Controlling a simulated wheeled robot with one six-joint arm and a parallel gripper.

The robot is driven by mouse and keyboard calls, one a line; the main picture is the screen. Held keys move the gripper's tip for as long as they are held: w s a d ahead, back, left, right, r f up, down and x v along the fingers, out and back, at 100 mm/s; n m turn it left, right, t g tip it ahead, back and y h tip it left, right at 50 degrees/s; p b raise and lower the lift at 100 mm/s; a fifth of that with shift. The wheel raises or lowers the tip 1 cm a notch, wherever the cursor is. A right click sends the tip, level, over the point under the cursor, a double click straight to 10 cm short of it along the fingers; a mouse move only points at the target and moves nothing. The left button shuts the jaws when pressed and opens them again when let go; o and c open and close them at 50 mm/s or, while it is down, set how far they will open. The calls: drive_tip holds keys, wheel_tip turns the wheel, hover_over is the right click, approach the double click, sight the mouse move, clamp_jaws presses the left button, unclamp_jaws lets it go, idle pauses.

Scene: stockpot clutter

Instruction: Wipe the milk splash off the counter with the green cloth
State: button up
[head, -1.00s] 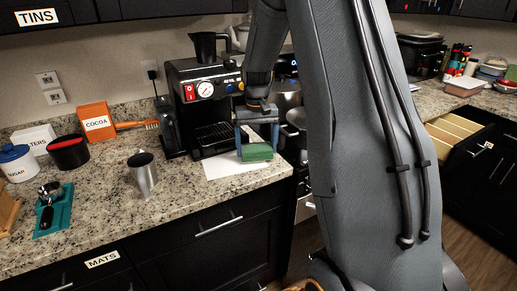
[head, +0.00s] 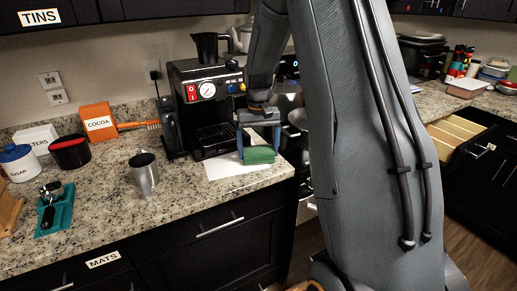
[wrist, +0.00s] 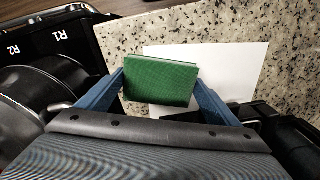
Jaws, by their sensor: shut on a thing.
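The green cloth (head: 259,155), a folded block, is held between the blue fingers of my gripper (head: 259,147). It also shows in the wrist view (wrist: 160,82), pinched at both sides by the fingers. The cloth is over a flat white patch (head: 223,168) on the speckled counter in front of the coffee machine. The patch has straight edges, and I cannot tell whether it is the milk splash or a sheet. In the wrist view the white patch (wrist: 232,75) spreads mostly right of the cloth, which hides part of it. Contact between cloth and counter is unclear.
The black coffee machine (head: 204,105) stands just behind and left of my gripper. Steel pots (wrist: 35,105) are close on the left in the wrist view. The counter's front edge is near.

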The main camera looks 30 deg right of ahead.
drive_tip(key=shift+f, duration=0.4)
drive_tip(key=shift+s, duration=0.15)
drive_tip(key=shift+s+r+p, duration=0.2)
drive_tip(key=shift+s+p, duration=0.55)
drive_tip(key=shift+s, duration=1.05)
drive_tip(key=shift+s+f+p, duration=0.1)
drive_tip(key=shift+f+p, duration=0.05)
drive_tip(key=shift+p, duration=0.15)
drive_tip(key=shift+w+f, duration=0.2)
drive_tip(key=shift+w, duration=1)
drive_tip(key=shift+w+f+b, duration=0.1)
drive_tip(key=shift+w+b, duration=0.3)
drive_tip(key=shift+w, duration=0.35)
drive_tip(key=shift+c, duration=0.8)
